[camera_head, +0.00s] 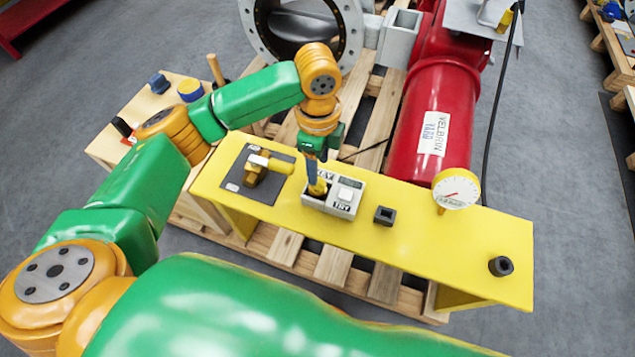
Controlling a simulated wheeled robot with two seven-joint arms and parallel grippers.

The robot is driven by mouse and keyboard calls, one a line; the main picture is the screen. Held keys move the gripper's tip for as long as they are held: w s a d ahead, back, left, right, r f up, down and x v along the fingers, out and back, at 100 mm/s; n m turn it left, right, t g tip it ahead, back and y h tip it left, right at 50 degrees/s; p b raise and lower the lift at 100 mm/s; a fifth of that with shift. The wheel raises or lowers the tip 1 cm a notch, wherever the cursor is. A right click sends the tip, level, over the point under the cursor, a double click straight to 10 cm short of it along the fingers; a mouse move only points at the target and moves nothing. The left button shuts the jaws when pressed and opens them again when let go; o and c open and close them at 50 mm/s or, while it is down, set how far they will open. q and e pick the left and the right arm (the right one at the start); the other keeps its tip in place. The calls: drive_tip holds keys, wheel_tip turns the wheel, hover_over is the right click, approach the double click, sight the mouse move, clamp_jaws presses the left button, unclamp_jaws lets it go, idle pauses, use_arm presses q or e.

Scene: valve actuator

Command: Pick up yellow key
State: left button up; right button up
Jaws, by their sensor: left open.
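The yellow key (318,188) stands in the left part of a small grey box (344,196) marked "KEY" and "TRY" on the yellow bench (435,240). Only a small part of the key shows. My left gripper (316,178) points down right at the key, with its fingers open around or just in front of it. I cannot tell whether the fingers touch the key. My right gripper is out of view.
A brass valve on a dark plate (240,177) is left of the box. A black square socket (384,216), a pressure gauge (456,189) and a black round fitting (501,266) are to the right. A red cylinder (436,115) lies behind on a wooden pallet (283,244).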

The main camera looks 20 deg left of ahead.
sight(317, 186)
use_arm(q)
drive_tip(key=shift+a+f, duration=0.2)
drive_tip(key=f, duration=0.4)
drive_tip(key=f+b, duration=0.1)
drive_tip(key=f, duration=0.1)
drive_tip(key=shift+w+f, duration=0.15)
drive_tip(key=shift+w, duration=0.25)
clamp_jaws()
